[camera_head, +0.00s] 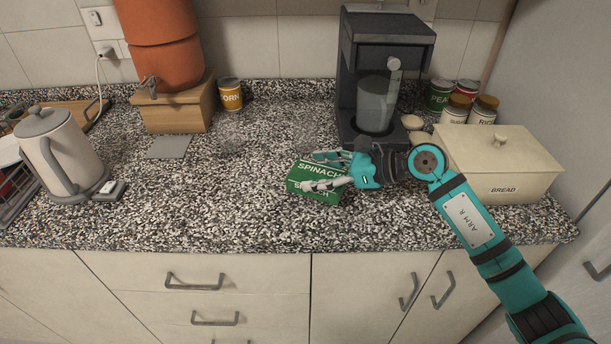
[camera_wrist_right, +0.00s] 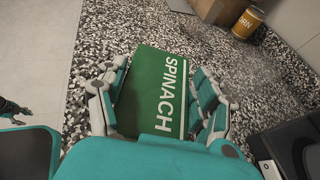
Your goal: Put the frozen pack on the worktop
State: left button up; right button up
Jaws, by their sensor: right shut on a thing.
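The frozen pack is a green box (camera_head: 312,186) with white SPINACH lettering. It is at or just above the speckled worktop (camera_head: 240,215), near the middle; I cannot tell whether its underside touches. My right gripper (camera_head: 329,171) reaches in from the right with its fingers along both sides of the pack. In the right wrist view the pack (camera_wrist_right: 153,92) lies between the fingers of the right gripper (camera_wrist_right: 160,105), which is shut on it. Small dark fingers at the left edge of that view seem to be my left gripper (camera_wrist_right: 12,109); their state is unclear.
A coffee machine (camera_head: 388,45) stands behind the gripper, with a cream bread box (camera_head: 497,165) to the right. A kettle (camera_head: 62,150) stands at the left. A wooden box (camera_head: 175,110) and corn can (camera_head: 230,94) are at the back. The worktop left of the pack is clear.

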aim_at(305, 167)
jog(key=shift+w+a+f, duration=0.2)
jog(key=shift+w+a, duration=0.8)
jog(key=shift+a, duration=0.2)
notch_tip(305, 167, down, 4)
jog(key=shift+r+b, duration=0.2)
jog(key=shift+b, duration=1)
jog(key=shift+r, duration=0.1)
jog(key=shift+s+f, duration=0.1)
jog(key=shift+f, duration=0.1)
jog(key=o, duration=1.5)
jog(key=shift+c, duration=0.2)
jog(key=shift+r, duration=0.1)
